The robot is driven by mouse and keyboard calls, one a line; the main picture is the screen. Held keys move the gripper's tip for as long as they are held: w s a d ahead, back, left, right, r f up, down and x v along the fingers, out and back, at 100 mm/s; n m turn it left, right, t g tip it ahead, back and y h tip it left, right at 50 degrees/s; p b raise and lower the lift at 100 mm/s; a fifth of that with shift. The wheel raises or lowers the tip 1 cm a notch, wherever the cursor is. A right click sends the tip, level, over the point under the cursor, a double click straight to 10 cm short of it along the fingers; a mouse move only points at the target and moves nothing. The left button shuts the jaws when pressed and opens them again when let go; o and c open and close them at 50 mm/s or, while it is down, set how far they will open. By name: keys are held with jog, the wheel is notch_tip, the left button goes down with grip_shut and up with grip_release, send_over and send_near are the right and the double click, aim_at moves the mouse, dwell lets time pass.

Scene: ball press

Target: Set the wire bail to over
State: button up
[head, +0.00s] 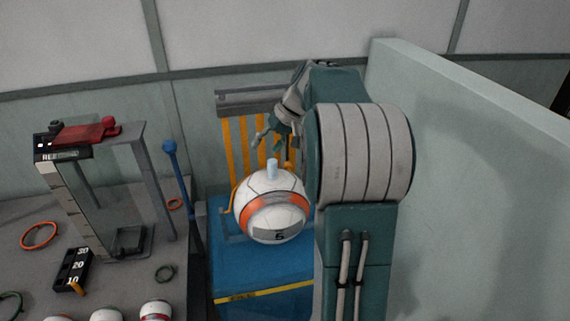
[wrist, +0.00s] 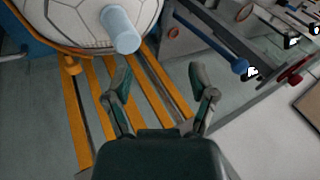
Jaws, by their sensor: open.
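A white ball (head: 275,222) with an orange band and a dark-marked label sits on the blue press base (head: 235,262). It also shows at the top of the wrist view (wrist: 85,22). A pale blue peg (head: 272,168) stands up from its top. A thin orange-yellow wire (head: 231,200), seemingly the bail, shows at the ball's left side; the rest is hidden or hard to separate from the orange slats behind. A small orange-yellow knob (wrist: 71,66) shows beside the ball in the wrist view. My gripper (head: 269,143) is open and empty, just above and behind the peg, over the slats.
Orange slats (head: 240,140) stand behind the ball under a grey bar (head: 255,98). A blue-knobbed lever (head: 172,165) stands to the left, beside a grey frame with a red handle (head: 90,131). A pale partition (head: 480,170) closes off the right.

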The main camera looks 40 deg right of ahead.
jog(key=w+d+f+t+y, duration=0.15)
jog(key=d+f, duration=0.35)
jog(key=d, duration=0.6)
send_near(291, 166)
jog(key=shift+m+t+y, duration=0.4)
jog(key=shift+t+y, duration=0.05)
jog(key=x, duration=0.6)
jog(key=d+f+x, duration=0.1)
jog(key=x, duration=0.3)
jog(key=shift+s, duration=0.15)
grip_shut()
